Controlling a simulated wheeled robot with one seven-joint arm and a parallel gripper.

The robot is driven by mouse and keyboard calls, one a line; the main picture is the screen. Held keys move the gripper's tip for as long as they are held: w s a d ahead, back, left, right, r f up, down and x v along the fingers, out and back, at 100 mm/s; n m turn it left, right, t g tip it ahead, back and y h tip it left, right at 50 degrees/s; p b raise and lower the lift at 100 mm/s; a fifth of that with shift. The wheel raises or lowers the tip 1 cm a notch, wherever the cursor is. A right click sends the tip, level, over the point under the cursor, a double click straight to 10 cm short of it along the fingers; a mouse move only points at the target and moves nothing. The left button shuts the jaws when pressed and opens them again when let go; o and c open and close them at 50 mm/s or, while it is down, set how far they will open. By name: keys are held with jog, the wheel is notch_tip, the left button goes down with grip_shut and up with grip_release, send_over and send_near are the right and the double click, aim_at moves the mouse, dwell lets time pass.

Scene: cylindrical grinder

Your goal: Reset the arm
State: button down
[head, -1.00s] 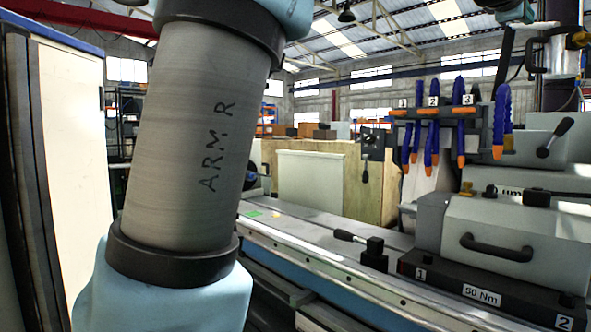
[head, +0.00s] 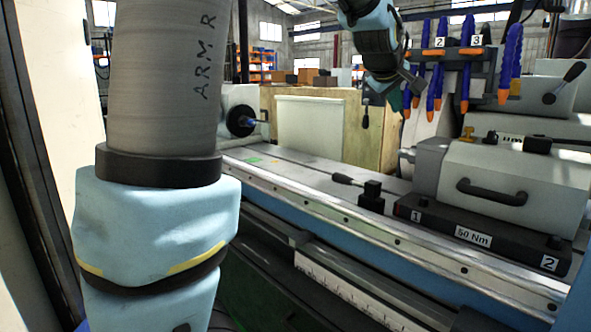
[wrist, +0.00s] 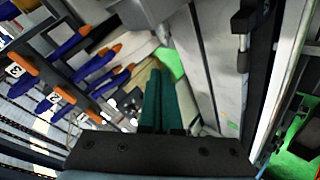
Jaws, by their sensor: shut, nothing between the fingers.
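My arm stands at the left of the head view, its grey link marked ARM R. The wrist end hangs down from the top middle of the head view. My gripper (head: 396,100) is there, in front of the numbered hose rack (head: 447,52), with its fingers partly hard to make out. In the wrist view my gripper (wrist: 158,72) shows two dark green fingers side by side, shut and empty. Blue hoses with orange tips (wrist: 98,65) lie to the left of the fingers in that view. I cannot tell the gap between gripper and hoses.
The grinder's long table (head: 300,175) runs across the middle, with a black lever block (head: 371,197) on it. A grey housing with a handle (head: 490,180) stands on a black base (head: 470,235) at right. A wooden crate (head: 360,135) stands behind. A pale panel (head: 85,120) is at left.

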jog(key=s+a+f+m+g+y, duration=0.1)
jog(key=s+a+f+g+y, duration=0.15)
jog(key=a+f, duration=0.65)
jog(key=s+a+f+m+g+y, duration=0.1)
jog(key=s+a+f, duration=0.2)
jog(key=a+f, duration=0.55)
jog(key=s+a+f+m+g+y, duration=0.2)
jog(key=s+a+f+m+g, duration=0.1)
jog(key=s+a+f, duration=0.7)
jog(key=s+a+g, duration=0.1)
jog(key=s+a, duration=0.1)
jog(key=s, duration=0.2)
jog(key=shift+a+f, duration=0.25)
jog(key=shift+a, duration=0.15)
